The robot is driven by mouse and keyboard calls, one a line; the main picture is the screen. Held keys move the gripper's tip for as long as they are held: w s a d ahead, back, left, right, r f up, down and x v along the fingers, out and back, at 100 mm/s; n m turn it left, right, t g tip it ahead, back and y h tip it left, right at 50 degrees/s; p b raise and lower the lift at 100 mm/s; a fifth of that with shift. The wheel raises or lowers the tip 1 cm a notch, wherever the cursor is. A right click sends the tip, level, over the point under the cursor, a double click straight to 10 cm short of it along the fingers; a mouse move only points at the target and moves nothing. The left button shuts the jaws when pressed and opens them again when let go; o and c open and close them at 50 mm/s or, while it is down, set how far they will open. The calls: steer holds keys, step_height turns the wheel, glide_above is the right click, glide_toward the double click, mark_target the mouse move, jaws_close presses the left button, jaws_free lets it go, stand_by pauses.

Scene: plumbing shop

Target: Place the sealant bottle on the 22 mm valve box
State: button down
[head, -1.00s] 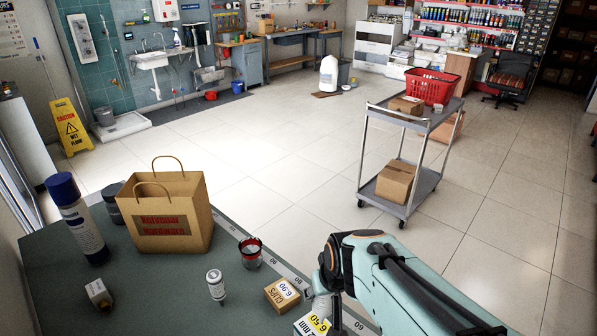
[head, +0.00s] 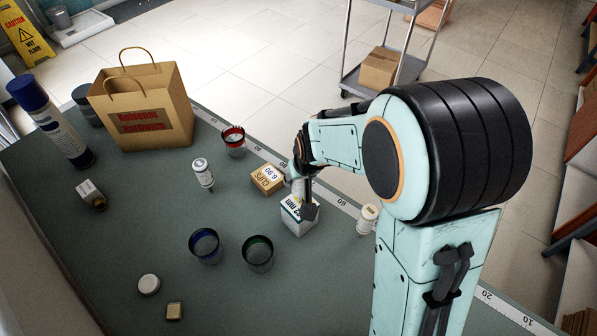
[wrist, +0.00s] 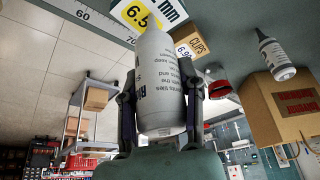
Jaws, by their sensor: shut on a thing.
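The pale sealant bottle (wrist: 158,75) is between the fingers of my gripper (wrist: 161,90) in the wrist view, and the gripper is shut on it. In the head view my gripper (head: 303,188) is directly over the white 22 mm valve box (head: 297,218), and the bottle is mostly hidden by the gripper. The box also shows in the wrist view (wrist: 135,14), with a yellow price tag, just past the bottle's end. Whether the bottle touches the box top, I cannot tell.
The brown clips box (head: 266,179) stands close behind the valve box. Another white bottle (head: 367,219) stands to its right, near the table edge. A blue cup (head: 205,246), a green-rimmed cup (head: 258,253) and a red-rimmed cup (head: 233,141) stand around it.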

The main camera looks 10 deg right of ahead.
steer(key=c, duration=0.7)
jaws_free()
steer(key=shift+r, duration=0.25)
steer(key=v, duration=1.2)
steer(key=s+d+g, duration=0.1)
steer(key=s, duration=0.6)
steer(key=s+f+g, duration=0.1)
steer(key=s+g, duration=0.1)
steer(key=s, duration=0.5)
steer(key=s+d+f+m+g, duration=0.1)
steer(key=s, duration=0.6)
steer(key=shift+d+g, duration=0.35)
steer(key=shift+g, duration=0.05)
